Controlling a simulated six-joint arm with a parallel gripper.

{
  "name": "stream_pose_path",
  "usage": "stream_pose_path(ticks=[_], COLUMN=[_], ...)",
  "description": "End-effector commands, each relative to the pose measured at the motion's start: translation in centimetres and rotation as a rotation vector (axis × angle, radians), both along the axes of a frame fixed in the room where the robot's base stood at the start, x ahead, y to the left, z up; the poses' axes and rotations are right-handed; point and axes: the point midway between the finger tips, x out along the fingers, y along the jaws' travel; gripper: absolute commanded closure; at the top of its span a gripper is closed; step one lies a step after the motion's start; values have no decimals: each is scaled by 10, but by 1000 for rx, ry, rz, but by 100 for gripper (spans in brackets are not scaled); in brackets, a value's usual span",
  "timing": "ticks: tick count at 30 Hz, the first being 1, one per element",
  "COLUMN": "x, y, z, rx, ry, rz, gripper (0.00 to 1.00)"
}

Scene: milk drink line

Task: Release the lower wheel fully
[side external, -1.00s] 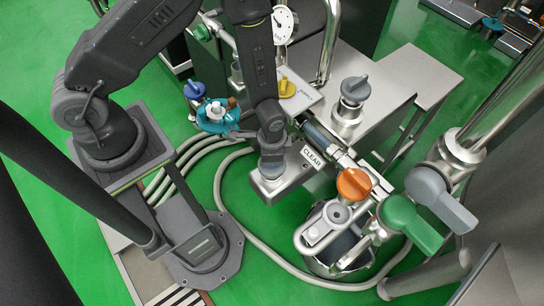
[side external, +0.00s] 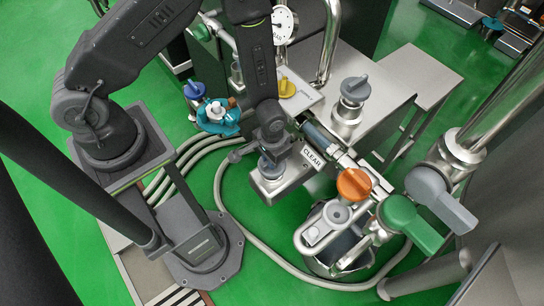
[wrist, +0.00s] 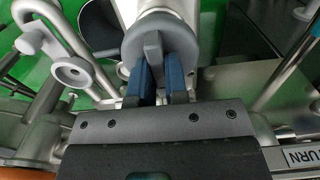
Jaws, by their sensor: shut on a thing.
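The lower wheel, taken to be the grey round handle with a raised fin (wrist: 153,44), is at the top centre of the wrist view. My gripper (wrist: 160,68) is shut on its fin, with one blue finger on each side. I cannot tell how far the wheel is turned.
An orange handle (side external: 354,184), a green lever (side external: 402,216) and a grey lever (side external: 432,190) stand to the right. A yellow handle (side external: 283,88), a blue handle (side external: 194,90) and a teal valve (side external: 217,118) lie behind. A hose (side external: 225,230) curves over the green floor.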

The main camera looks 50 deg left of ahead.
Motion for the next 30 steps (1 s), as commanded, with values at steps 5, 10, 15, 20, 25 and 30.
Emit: stream_pose_path(ticks=[5,10,15,20,25,30], x=[0,0,0,0,0,0], y=[0,0,0,0,0,0], z=[0,0,0,0,0,2], rx=[0,0,0,0,0,0], ry=[2,1,1,1,0,0], rz=[17,19,19,17,15,14], gripper=[100,100,82,67,61,61])
